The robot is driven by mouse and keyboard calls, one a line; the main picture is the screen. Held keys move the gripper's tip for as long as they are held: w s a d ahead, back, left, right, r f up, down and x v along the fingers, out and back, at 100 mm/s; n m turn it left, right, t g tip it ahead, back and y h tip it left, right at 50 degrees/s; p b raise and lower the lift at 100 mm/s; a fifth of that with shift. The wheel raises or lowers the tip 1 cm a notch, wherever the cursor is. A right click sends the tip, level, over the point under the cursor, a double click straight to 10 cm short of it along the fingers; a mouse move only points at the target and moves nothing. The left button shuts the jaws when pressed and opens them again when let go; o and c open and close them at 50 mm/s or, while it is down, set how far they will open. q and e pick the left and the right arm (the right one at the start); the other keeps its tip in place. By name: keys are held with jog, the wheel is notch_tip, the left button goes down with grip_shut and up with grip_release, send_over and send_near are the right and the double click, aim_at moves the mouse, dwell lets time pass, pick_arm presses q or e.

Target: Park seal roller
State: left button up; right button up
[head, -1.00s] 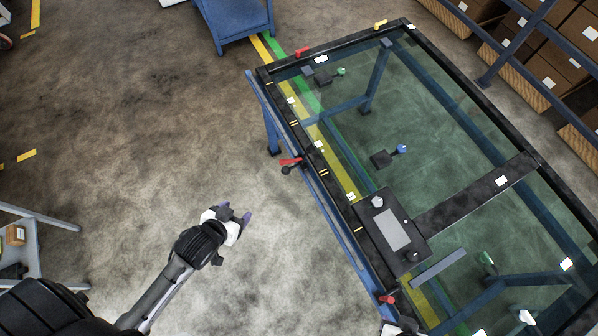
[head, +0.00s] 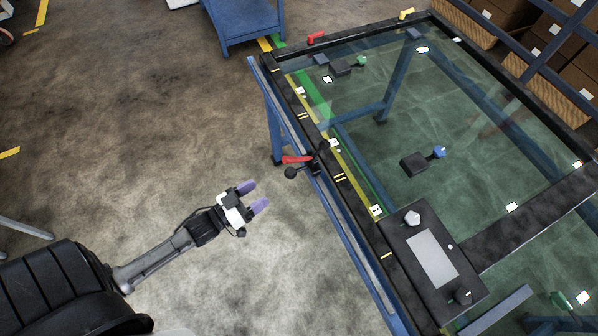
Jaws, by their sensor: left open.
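A tool with a red handle (head: 297,159) and dark rounded ends sits at the left edge of the black-framed glass panel (head: 312,118); I take it to be the seal roller. One dark end hangs out past the edge, and another part lies over the frame. My left gripper (head: 256,196), with purple fingertips, is open and empty. It is over the floor to the lower left of the red handle, apart from it and from the trolley. My right gripper is not in view.
A dark box with a grey screen and knobs (head: 432,258) sits on the frame's near left part. A blue-tipped dark fitting (head: 414,164) lies on the glass. A blue cart (head: 245,22) stands at the back.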

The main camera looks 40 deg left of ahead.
aim_at(295, 170)
pick_arm(q)
jog(key=b+x, duration=0.2)
jog(key=x, duration=1.1)
jog(key=shift+w+d+f, duration=0.1)
jog(key=shift+w+d, duration=0.1)
jog(key=shift+w, duration=0.1)
jog(key=shift+c, duration=0.3)
jog(key=c, duration=0.3)
grip_shut()
